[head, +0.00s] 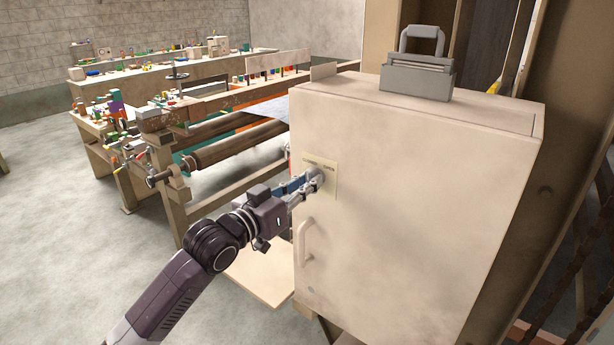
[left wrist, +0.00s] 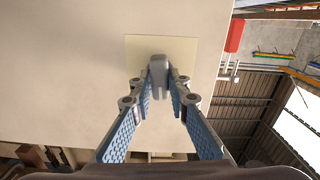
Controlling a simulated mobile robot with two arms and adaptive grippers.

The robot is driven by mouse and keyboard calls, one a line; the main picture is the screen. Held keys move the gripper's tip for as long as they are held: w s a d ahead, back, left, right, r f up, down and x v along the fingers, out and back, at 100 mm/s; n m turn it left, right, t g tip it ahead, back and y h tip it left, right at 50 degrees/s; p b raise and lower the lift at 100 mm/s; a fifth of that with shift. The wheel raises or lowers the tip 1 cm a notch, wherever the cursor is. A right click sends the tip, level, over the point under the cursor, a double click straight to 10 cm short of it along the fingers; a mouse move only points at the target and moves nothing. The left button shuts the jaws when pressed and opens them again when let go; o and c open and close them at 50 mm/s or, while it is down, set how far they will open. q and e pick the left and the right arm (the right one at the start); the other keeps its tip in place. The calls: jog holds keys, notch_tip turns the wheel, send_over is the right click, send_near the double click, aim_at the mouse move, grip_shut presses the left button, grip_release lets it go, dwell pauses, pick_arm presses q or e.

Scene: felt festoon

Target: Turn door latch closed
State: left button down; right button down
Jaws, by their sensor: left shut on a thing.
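A beige cabinet stands at the right in the head view, and its front door (head: 395,240) looks closed. A pale plate (head: 330,184) on the door's upper left carries a small grey latch, seen best in the left wrist view (left wrist: 158,74). My left gripper (head: 318,178) has its fingertips at the latch, one on each side, and is shut on it. In the left wrist view the latch points about straight up and down, between the blue-padded fingers. The gripper hides part of the latch in the head view. My right gripper is out of view.
A door handle (head: 304,242) sits below the plate, close to my left gripper. A grey box with a handle (head: 418,78) stands on the cabinet top. Workbenches (head: 190,110) with many small items stand behind at the left. The floor at the left is clear.

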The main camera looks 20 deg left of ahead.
pick_arm(q)
jog(key=shift+f+n+p, duration=0.1)
jog(key=shift+n+p, duration=0.95)
jog(key=shift+n, duration=2.75)
jog(key=c, duration=1.8)
grip_release()
jog(key=shift+c, duration=0.2)
jog(key=shift+a, duration=0.1)
jog(key=v, duration=1.2)
